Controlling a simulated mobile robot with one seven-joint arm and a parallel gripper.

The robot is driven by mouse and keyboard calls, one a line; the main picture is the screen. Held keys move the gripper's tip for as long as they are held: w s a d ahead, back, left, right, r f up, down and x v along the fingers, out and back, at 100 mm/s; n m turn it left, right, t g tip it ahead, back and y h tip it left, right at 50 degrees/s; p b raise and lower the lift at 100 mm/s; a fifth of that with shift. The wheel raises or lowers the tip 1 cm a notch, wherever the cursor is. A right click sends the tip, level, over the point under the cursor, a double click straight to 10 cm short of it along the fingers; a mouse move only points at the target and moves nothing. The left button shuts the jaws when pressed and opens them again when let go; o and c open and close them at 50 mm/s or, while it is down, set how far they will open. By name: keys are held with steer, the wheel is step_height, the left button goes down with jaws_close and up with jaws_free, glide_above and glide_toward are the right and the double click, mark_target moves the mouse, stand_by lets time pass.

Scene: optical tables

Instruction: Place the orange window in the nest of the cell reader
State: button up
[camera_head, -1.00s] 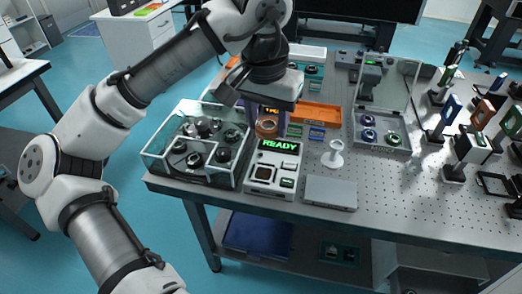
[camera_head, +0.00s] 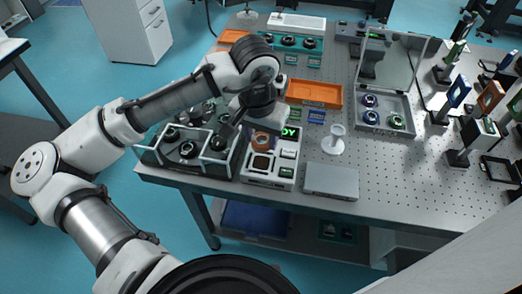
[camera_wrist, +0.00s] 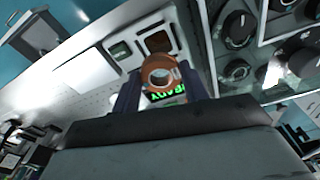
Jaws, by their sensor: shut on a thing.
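The orange window (camera_wrist: 160,60) is a ring-shaped orange piece. My gripper (camera_wrist: 160,82) is shut on it, with a dark finger on each side. In the head view the window (camera_head: 262,147) hangs below my gripper over the back part of the cell reader (camera_head: 257,181). The reader is a pale box with a green READY display (camera_head: 289,132), partly covered by my gripper. Its nest, a dark square recess (camera_head: 261,163), lies in front of the window and looks empty. The nest also shows in the wrist view (camera_wrist: 158,42), beyond the window.
A clear-walled case (camera_head: 163,158) with dark round mounts stands close left of the reader. A white stand (camera_head: 333,146) and a grey flat box (camera_head: 331,180) are to the right. An orange tray (camera_head: 315,94) is behind. An open-lidded case (camera_head: 384,127) stands farther right.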

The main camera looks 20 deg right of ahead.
mark_target(262, 162)
step_height(262, 162, down, 6)
steer(key=shift+f+p, duration=0.25)
steer(key=shift+p, duration=0.05)
